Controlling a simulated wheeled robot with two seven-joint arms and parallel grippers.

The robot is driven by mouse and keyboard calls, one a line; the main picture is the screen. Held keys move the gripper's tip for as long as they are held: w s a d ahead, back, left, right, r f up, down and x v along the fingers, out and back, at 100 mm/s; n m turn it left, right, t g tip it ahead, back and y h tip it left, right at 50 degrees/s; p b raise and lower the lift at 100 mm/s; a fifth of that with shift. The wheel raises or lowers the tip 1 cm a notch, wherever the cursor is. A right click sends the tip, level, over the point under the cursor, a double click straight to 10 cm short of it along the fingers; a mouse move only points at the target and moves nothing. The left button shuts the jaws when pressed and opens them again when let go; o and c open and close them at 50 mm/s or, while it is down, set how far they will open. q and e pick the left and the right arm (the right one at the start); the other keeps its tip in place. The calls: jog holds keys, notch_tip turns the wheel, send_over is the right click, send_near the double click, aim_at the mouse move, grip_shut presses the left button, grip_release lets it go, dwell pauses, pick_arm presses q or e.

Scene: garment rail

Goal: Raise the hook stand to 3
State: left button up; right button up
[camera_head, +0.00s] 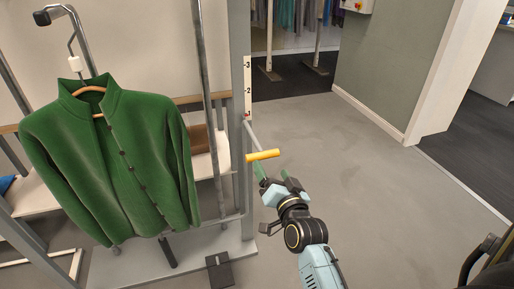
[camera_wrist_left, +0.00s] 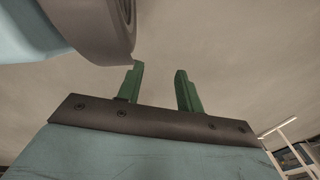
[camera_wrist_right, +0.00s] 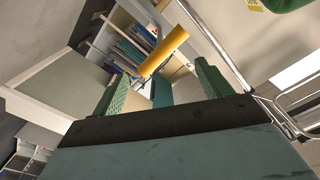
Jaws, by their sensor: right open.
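The hook stand has a grey upright post (camera_head: 246,185) with a scale marked 3, 2 and a lowest mark. A thin lever leaves the post near the lowest mark and ends in a yellow handle (camera_head: 263,155). A green jacket (camera_head: 115,160) hangs from the curved hook (camera_head: 54,15) at the upper left. My right gripper (camera_head: 276,182) is open, just below and right of the yellow handle. In the right wrist view the handle (camera_wrist_right: 164,48) lies beyond the gap between the fingers, not gripped. My left gripper (camera_wrist_left: 158,80) is open and empty, outside the head view.
A dark foot pedal (camera_head: 219,270) sits on the floor at the stand's base. A shelf with a brown item (camera_head: 200,138) stands behind the post. The grey floor (camera_head: 370,190) to the right is clear. A wall (camera_head: 388,60) and hanging clothes are at the back.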

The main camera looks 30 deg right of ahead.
aim_at(261, 148)
jog(key=b+x, duration=0.2)
jog(key=x, duration=0.8)
jog(key=shift+w+f, duration=0.1)
jog(key=shift+w, duration=0.15)
pick_arm(q)
jog(key=w+d+r, duration=0.1)
jog(key=w+r, duration=0.2)
jog(key=w, duration=0.3)
jog(key=shift+w+r+t, duration=0.15)
jog(key=shift+r+t, duration=0.15)
pick_arm(e)
jog(key=shift+w+d, duration=0.1)
jog(key=shift+w, duration=0.4)
